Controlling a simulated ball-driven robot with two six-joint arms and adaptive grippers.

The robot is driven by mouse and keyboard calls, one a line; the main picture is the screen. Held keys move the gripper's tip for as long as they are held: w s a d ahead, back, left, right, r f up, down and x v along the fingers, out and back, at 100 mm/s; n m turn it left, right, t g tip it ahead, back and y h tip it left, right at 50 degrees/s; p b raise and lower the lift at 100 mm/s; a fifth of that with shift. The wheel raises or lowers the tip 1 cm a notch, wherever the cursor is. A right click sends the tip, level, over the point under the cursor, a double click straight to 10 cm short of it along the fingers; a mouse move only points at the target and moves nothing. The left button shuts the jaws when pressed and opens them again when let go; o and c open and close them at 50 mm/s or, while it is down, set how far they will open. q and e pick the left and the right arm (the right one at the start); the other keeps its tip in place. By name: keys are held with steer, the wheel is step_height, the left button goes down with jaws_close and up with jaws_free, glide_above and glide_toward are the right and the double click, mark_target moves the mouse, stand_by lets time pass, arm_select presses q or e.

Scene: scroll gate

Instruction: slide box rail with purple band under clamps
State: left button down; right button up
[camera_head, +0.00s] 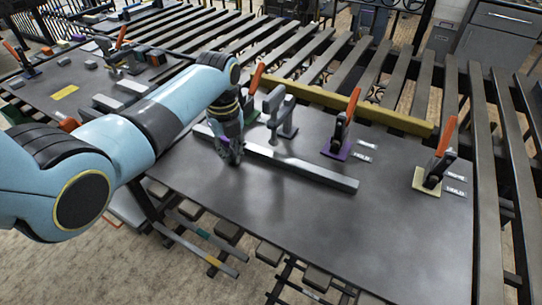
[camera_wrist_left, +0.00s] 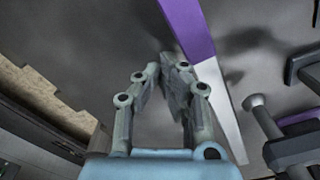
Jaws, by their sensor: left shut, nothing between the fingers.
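A long grey box rail (camera_head: 300,168) lies on the dark work plate, running from behind my left gripper toward the right. In the left wrist view, the rail (camera_wrist_left: 224,108) is pale and has a purple band (camera_wrist_left: 188,25). A clamp with an orange handle (camera_head: 344,120) stands on a purple pad (camera_head: 336,149) behind the rail. Another clamp (camera_head: 440,155) stands on a yellow pad (camera_head: 426,182). My right gripper is not in view.
A yellow bar (camera_head: 370,113) runs along the plate's back edge. The plate's front right (camera_head: 350,235) is clear. Banded rails (camera_head: 200,249) lie below the front edge.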

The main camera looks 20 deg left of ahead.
arm_select(q)
steer(key=shift+w+d+b, duration=0.2)
steer(key=shift+w+b, duration=1.5)
steer(key=shift+w, duration=0.4)
steer(key=shift+s+a+r+p, duration=0.1)
steer(key=shift+s+p, duration=0.55)
steer(key=shift+p, duration=0.25)
steer(key=shift+s+p, duration=0.5)
steer(key=shift+p, duration=0.15)
steer(key=shift+s, duration=0.15)
step_height(320, 180, up, 8)
steer(key=p, duration=0.8)
steer(key=shift+p, duration=0.3)
